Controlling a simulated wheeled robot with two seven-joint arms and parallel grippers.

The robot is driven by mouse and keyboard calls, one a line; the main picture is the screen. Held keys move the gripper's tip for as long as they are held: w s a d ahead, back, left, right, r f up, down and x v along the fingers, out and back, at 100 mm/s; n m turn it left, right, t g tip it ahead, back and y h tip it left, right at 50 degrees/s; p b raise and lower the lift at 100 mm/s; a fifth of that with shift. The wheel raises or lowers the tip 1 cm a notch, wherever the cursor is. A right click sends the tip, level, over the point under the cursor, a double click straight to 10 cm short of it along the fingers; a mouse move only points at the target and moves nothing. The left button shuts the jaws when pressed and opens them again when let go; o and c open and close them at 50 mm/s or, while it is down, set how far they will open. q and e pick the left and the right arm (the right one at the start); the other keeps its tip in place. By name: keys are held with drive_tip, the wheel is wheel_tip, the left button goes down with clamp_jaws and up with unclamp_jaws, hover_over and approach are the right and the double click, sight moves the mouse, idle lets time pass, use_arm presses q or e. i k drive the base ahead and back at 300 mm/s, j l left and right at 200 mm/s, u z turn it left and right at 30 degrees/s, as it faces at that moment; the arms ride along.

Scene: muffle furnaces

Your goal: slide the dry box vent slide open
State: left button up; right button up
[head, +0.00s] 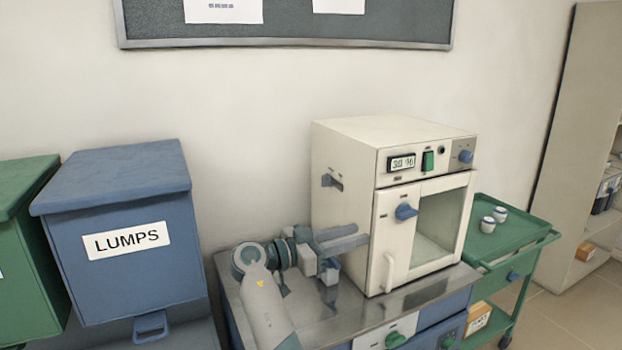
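The dry box (345,150) is a cream cabinet on a metal-topped bench, with its left side and front showing. The vent slide (327,180) is a small blue-grey tab at a dark slot high on its left side. The tab looks to be at the slot's left end. My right gripper (362,234) is beside the lower left side of the box, well below the slide and apart from it. Its two fingers point right, look a little apart and hold nothing. I cannot tell whether the fingertips touch the box wall. My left gripper is out of view.
The box front has a blue knob (405,211), a white handle (389,272) and a window. A blue bin marked LUMPS (125,275) stands left of the bench (330,325). A green cart (525,232) with two small cups stands right.

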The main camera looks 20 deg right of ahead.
sight(325, 180)
drive_tip(key=i+j, duration=0.15)
drive_tip(key=i, duration=0.95)
